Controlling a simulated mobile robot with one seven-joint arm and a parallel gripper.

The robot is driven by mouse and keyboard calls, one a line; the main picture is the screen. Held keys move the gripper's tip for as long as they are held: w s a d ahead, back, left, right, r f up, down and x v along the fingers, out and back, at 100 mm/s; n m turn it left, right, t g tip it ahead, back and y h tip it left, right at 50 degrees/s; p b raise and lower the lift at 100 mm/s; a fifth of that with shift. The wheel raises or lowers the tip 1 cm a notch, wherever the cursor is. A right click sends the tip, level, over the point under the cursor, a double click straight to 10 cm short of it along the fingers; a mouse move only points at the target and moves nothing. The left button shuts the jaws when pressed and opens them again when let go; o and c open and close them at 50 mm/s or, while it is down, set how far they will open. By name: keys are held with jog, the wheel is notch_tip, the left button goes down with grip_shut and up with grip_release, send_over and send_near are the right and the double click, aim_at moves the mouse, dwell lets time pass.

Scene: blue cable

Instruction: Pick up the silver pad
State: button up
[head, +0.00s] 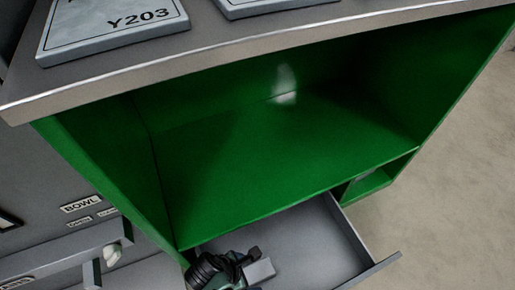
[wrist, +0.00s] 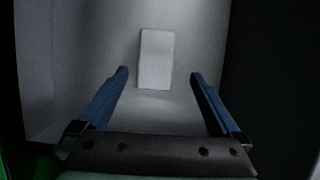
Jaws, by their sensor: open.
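The silver pad (wrist: 156,57) shows in the wrist view as a pale, flat rectangle lying on the grey floor of a drawer. My gripper (wrist: 159,73) is open, with its two blue fingers apart, one to each side of the pad's near end. The fingers hold nothing, and I cannot tell how high they are above the pad. In the head view my dark wrist is low in the picture, over the open grey drawer (head: 318,240). A small grey block shows beside it there, and I cannot tell whether this is the pad.
A green open compartment (head: 290,165) is above the drawer, under a grey countertop (head: 250,50). A plate marked Y203 (head: 115,25) lies on top. Grey panels with a BOWL label (head: 80,204) are at left. Bare floor (head: 455,190) is at right.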

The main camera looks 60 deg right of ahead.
aim_at(257, 271)
jog(key=shift+d+b+x, duration=0.15)
jog(key=shift+b+x, duration=1.2)
jog(key=shift+x, duration=0.3)
jog(key=shift+d+b+x, duration=0.1)
jog(key=shift+b+x, duration=1.25)
jog(key=shift+x, duration=0.35)
jog(key=shift+w+f, duration=0.15)
jog(key=shift+w, duration=0.1)
jog(key=c, duration=1.5)
notch_tip(257, 271, up, 11)
jog(key=p, duration=0.8)
jog(key=shift+f, duration=0.2)
